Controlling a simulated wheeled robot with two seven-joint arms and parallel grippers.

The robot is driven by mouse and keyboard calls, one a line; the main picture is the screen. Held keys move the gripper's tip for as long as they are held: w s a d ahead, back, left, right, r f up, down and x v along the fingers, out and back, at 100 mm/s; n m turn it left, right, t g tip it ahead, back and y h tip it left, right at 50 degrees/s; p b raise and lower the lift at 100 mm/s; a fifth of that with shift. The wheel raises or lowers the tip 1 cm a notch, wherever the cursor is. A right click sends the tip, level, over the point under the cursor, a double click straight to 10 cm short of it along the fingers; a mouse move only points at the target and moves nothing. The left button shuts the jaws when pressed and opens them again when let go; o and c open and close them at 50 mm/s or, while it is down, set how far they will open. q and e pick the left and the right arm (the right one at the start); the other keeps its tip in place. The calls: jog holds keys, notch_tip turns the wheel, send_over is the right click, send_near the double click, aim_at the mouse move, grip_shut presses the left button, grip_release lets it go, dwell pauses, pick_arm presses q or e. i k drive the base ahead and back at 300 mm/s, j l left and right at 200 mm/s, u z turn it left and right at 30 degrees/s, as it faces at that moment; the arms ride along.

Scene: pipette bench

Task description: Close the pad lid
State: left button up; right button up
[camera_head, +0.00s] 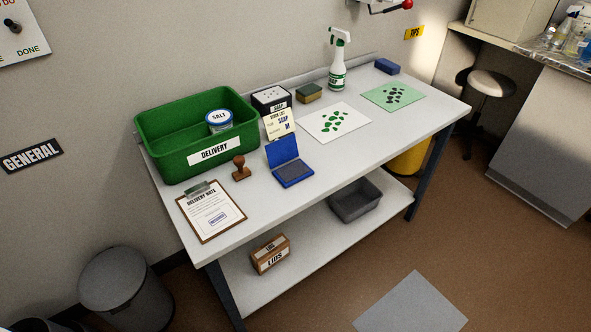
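The blue ink pad (292,173) lies on the white bench near its front edge, left of the middle. Its blue lid (283,149) stands up, tilted open at the back of the pad, and the dark pad surface is exposed. A small cream card lettered in dark print (279,124) stands just behind the lid. Neither of my grippers shows in the head view.
A wooden-handled stamp (241,168) stands left of the pad. Behind it is a green delivery crate (170,160) holding a salt tub (218,121). A clipboard (211,210) lies front left. A white sheet (312,127) lies right; bench right of the pad is clear.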

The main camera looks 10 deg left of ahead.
aim_at(282, 150)
jog(key=j+z, duration=0.7)
jog(key=j, duration=0.2)
jog(key=k+l, duration=0.05)
